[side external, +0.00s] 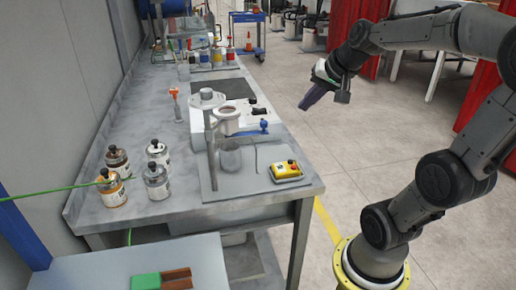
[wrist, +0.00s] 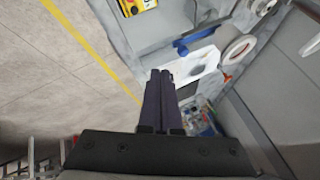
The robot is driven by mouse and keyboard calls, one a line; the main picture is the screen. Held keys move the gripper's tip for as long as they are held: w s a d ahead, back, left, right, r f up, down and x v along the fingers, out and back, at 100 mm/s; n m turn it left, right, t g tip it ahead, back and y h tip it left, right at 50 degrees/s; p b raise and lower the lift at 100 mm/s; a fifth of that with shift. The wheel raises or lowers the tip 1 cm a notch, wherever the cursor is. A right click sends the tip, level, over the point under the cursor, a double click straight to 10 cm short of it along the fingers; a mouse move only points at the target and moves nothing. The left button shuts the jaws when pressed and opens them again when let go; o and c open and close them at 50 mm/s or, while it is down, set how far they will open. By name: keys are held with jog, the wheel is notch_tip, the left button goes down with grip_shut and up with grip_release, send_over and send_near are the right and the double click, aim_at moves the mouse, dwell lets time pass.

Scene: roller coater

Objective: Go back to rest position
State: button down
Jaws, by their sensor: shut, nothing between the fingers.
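My gripper (side external: 312,97) hangs in the air to the right of the workbench (side external: 255,203), above the open floor, and points down and to the left. In the wrist view its two dark purple fingers (wrist: 160,78) are together with nothing between them. It touches nothing. The roller coater (side external: 227,118) stands on the bench, left of and lower than my gripper in the side view. Part of the machine also shows at the upper right of the wrist view.
A yellow control box (side external: 286,171) sits near the bench's front edge. Several bottles (side external: 118,160) stand at the bench's left. A blue cart (side external: 247,32) and red curtains (side external: 347,28) are at the back. The floor (side external: 300,130) beneath my gripper is clear.

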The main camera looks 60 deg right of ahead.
jog(key=s+a+n+y, duration=0.2)
jog(key=a+n, duration=0.5)
jog(key=a, duration=0.7)
jog(key=s+a+f+n+g, duration=0.1)
jog(key=s+a+f+n, duration=0.1)
jog(key=s+f+n, duration=0.3)
jog(key=shift+s+a+f+n, duration=0.25)
jog(key=shift+s+n, duration=0.35)
jog(key=shift+s, duration=0.5)
